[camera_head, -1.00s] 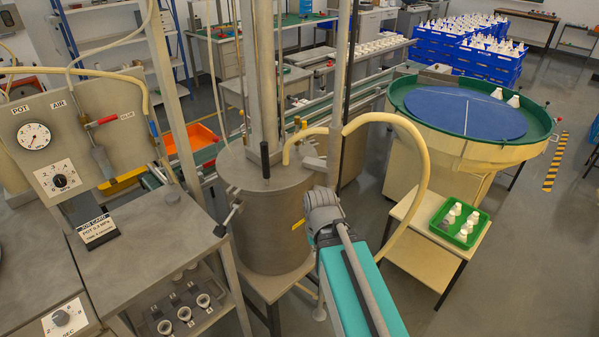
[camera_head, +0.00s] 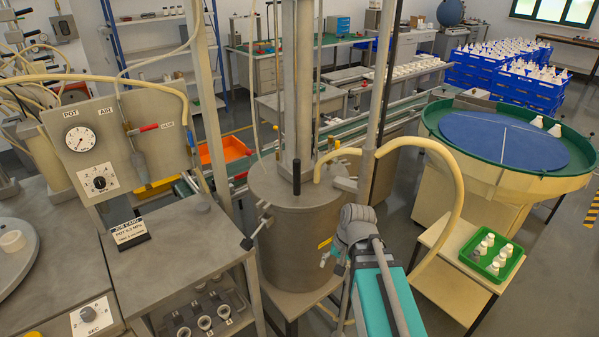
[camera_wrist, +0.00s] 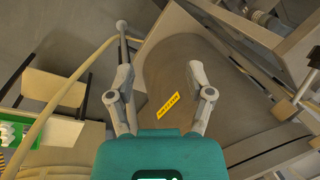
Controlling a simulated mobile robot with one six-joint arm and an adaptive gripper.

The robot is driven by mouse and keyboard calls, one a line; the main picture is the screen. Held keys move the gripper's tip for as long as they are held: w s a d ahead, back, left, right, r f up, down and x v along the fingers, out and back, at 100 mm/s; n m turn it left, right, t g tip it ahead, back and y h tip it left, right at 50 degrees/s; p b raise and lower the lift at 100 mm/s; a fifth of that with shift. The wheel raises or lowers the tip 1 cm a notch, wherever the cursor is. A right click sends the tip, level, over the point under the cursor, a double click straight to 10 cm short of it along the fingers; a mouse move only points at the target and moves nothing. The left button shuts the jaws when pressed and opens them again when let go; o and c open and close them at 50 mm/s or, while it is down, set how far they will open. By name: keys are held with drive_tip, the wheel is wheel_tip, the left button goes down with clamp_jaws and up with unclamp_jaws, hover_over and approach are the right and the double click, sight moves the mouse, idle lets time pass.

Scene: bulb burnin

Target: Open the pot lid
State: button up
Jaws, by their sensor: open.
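The pot (camera_head: 302,240) is a large grey metal cylinder standing in the middle of the head view, with a yellow label on its side. Its flat lid (camera_head: 268,184) is down on top, with an upright black handle (camera_head: 296,178) on it. A clamp lever with a dark knob (camera_head: 248,243) sticks out at the pot's left side. In the wrist view the pot wall (camera_wrist: 165,75) with its yellow label lies beyond my gripper (camera_wrist: 160,82). My gripper is open and empty, its fingers apart. In the head view my arm hides its fingertips.
A panel with a pressure gauge (camera_head: 80,139) and hoses stands at the left above a grey bench (camera_head: 180,250). A thick cream hose (camera_head: 455,190) loops right of the pot. A small table with a green tray (camera_head: 493,257) and a round green-rimmed table (camera_head: 470,170) stand right.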

drive_tip(key=w+a+r+m+t+y, duration=0.1)
drive_tip(key=w+a+r+m+y, duration=0.1)
drive_tip(key=w+r+m+y, duration=0.3)
drive_tip(key=m+t+y+p, duration=0.1)
drive_tip(key=m+t+y, duration=0.65)
drive_tip(key=m, duration=0.65)
approach(297, 170)
drive_tip(key=d+f+g+y, duration=0.1)
drive_tip(key=d+g, duration=0.1)
drive_tip(key=d, duration=0.2)
drive_tip(key=shift+w+f, duration=0.1)
drive_tip(key=shift+w, duration=0.25)
drive_tip(key=shift+a, duration=0.1)
drive_tip(key=shift+r+x, duration=0.2)
drive_tip(key=shift+x, duration=6.6)
drive_tip(key=shift+w, duration=0.2)
clamp_jaws()
